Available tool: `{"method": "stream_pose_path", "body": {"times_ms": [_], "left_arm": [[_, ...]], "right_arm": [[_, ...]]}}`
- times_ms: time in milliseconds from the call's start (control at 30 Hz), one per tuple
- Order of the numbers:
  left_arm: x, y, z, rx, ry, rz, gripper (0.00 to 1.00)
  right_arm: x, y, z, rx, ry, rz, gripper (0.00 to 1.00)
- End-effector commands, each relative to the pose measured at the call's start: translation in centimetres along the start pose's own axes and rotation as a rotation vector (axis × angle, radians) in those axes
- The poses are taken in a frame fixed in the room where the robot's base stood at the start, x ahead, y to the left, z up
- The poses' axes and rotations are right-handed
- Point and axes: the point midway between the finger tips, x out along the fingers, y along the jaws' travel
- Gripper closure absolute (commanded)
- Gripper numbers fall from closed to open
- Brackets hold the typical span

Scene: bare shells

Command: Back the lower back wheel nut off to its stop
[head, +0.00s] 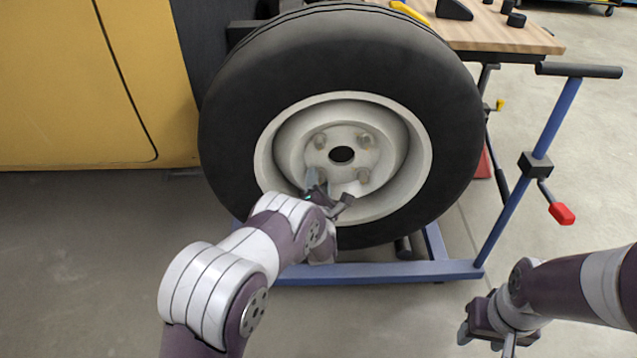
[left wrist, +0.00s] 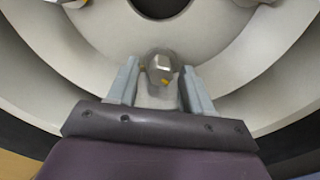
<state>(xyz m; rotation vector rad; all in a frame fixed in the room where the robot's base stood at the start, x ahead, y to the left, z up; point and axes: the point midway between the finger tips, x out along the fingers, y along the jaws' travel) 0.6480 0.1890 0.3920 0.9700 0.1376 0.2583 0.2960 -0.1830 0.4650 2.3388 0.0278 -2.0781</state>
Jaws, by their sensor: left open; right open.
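The wheel (head: 235,130) has a black tyre and a pale rim with several nuts around a dark centre hole. My left gripper (head: 328,188) is at the lower left part of the hub and partly hides the lower left nut. In the left wrist view, one grey nut (left wrist: 160,66) with a small yellow mark sits between the open fingers of my left gripper (left wrist: 158,78), with a gap on each side. The lower right nut (head: 363,175) shows in the head view. My right gripper (head: 487,335) is open and empty, low at the right.
A yellow body panel (head: 70,80) stands left of the wheel. A blue wheeled frame (head: 380,271) with an upright handle post (head: 530,165) and a red knob (head: 561,213) stands below and right. A wooden bench (head: 490,30) is behind. Floor at lower left is clear.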

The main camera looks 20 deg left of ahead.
Motion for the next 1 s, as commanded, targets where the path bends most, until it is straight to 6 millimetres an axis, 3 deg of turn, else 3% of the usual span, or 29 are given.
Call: {"method": "stream_pose_path", "body": {"times_ms": [167,400,500,667,1000], "left_arm": [[-2.8,0.6,0.5,0.003,-0.001,-0.005,0.50],[-9.4,0.4,0.4,0.002,0.000,-0.005,0.50],[-11.2,0.3,0.2,0.001,0.000,-0.004,0.50],[-12.6,0.1,0.0,0.001,0.001,-0.002,0.50],[-12.6,0.0,-0.1,0.000,0.001,0.000,0.50]], "right_arm": [[-2.4,0.0,-0.3,0.000,0.000,0.000,0.50],[-5.5,0.0,-0.7,0.000,0.000,0.000,0.50],[-6.1,0.0,-0.7,0.000,0.000,0.000,0.50],[-6.4,0.0,-0.8,0.000,0.000,0.000,0.50],[-6.3,0.0,-0.7,0.000,0.000,0.000,0.50]]}}
